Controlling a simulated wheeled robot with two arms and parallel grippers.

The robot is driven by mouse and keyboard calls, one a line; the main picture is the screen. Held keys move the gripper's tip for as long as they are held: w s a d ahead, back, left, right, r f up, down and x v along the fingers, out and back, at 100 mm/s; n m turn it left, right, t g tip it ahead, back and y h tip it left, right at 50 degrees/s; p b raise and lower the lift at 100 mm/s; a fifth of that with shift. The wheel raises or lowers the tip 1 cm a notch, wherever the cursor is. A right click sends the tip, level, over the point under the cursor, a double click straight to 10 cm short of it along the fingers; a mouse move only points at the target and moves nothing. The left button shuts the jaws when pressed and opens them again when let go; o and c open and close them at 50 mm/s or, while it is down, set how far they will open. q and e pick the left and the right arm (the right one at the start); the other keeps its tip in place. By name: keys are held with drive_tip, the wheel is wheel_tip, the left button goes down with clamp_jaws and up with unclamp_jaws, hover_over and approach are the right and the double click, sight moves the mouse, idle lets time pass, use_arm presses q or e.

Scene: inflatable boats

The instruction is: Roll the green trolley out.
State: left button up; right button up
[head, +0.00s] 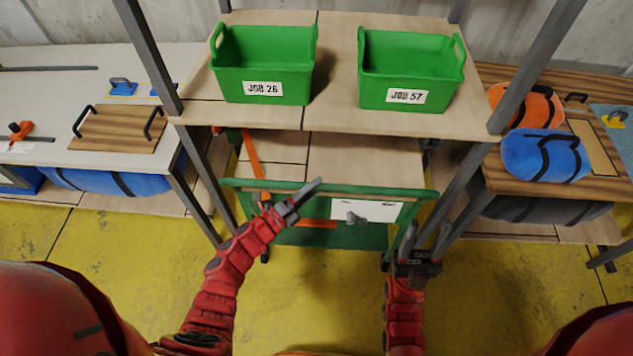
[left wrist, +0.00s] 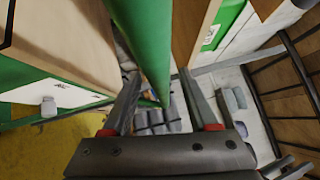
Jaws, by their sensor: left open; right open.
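The green trolley (head: 345,238) stands under the shelf, between the rack's posts. Its green bar (head: 375,190) runs across the front top edge, above a white label (head: 378,210) and a small grey knob (head: 355,218). My left gripper (head: 312,189) is open at the middle of the bar. In the left wrist view the green bar (left wrist: 145,45) runs down toward the space between the open fingers (left wrist: 160,100); whether it touches them I cannot tell. My right gripper (head: 425,236) is open and empty, in front of the trolley's right end.
Two green bins, JOB 26 (head: 263,65) and JOB 57 (head: 407,70), stand on the shelf above. Rack posts (head: 200,185) flank the trolley. The yellow floor (head: 320,290) in front is clear except for my arms.

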use_arm(q)
drive_tip(key=shift+w+d, duration=0.35)
drive_tip(key=shift+d, duration=0.05)
clamp_jaws()
idle(1.3)
